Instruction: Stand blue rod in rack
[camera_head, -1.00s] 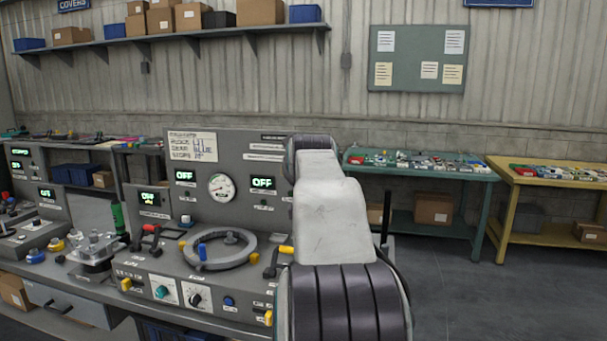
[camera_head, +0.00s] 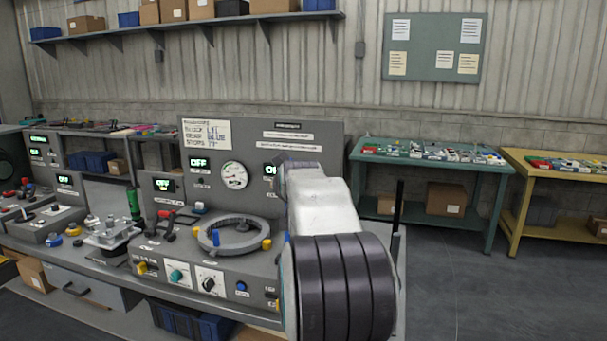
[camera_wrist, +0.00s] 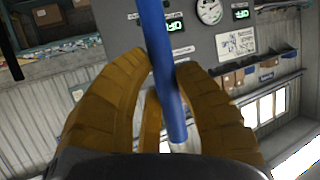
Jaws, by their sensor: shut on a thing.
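In the head view my arm hides the gripper and most or all of the rod. I cannot tell for sure which fixture is the rack. A grey fixture with an upright green rod (camera_head: 133,204) stands at the left on the bench. A grey ring (camera_head: 207,236) with small blue and yellow pegs lies on the console.
The console's upright panel (camera_head: 220,137) carries a gauge and lit displays behind the ring. Knobs and levers crowd the bench. A green table (camera_head: 425,160) and a yellow table (camera_head: 552,172) with small parts stand at the back right. The floor (camera_head: 450,270) at right is clear.

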